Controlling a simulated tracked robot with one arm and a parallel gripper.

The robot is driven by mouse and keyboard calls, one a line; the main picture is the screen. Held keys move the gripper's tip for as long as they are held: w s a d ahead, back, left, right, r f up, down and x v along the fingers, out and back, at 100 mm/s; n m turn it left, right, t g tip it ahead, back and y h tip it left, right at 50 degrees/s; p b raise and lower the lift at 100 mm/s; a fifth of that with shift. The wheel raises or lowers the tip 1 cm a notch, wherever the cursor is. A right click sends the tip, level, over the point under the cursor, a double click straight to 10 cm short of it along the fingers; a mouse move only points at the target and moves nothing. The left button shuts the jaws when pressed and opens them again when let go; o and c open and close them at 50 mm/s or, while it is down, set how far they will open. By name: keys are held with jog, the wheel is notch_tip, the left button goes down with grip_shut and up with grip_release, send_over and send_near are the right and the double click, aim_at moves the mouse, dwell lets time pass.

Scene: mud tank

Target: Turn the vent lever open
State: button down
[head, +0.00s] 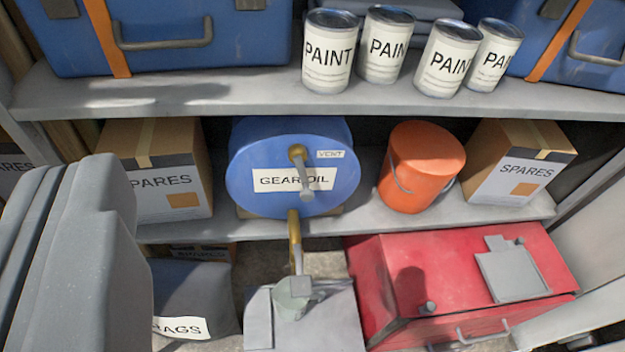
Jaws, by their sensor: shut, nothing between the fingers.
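The vent lever (304,180) is a short grey bar on a brass hub on the front of the blue drum (245,160). It points almost straight down from the hub, across the GEAR OIL label. A small VENT label (331,154) is right of the hub. My gripper (293,214) comes up from the bottom middle, with slim, brass-coloured fingers shut and empty. In the picture its tips are just below and slightly left of the lever's lower end, over the drum's lower edge. I cannot tell whether the tips touch the drum.
An orange bucket (421,168) and SPARES boxes (168,172) flank the drum on the grey shelf (400,231). Paint cans (330,60) stand above. A red chest (455,270) sits below right, a RAGS bag (190,290) below left. A large grey rounded bulk (95,250) blocks the left side.

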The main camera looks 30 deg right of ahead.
jog(key=w+d+f+m+g+p, duration=0.2)
jog(key=w+d+f+p, duration=0.3)
jog(key=w+d+f, duration=0.45)
jog(key=m+g+p, duration=0.2)
jog(key=m+p, duration=0.2)
jog(key=p, duration=0.2)
send_near(308, 187)
jog(key=w+d, duration=0.2)
jog(key=w, duration=0.1)
jog(key=a+f, duration=0.1)
jog(key=w+f, duration=0.1)
jog(key=shift+a+f+y, duration=0.3)
jog(key=shift+a+f, duration=0.05)
jog(key=shift+f+t, duration=0.1)
jog(key=shift+t, duration=0.2)
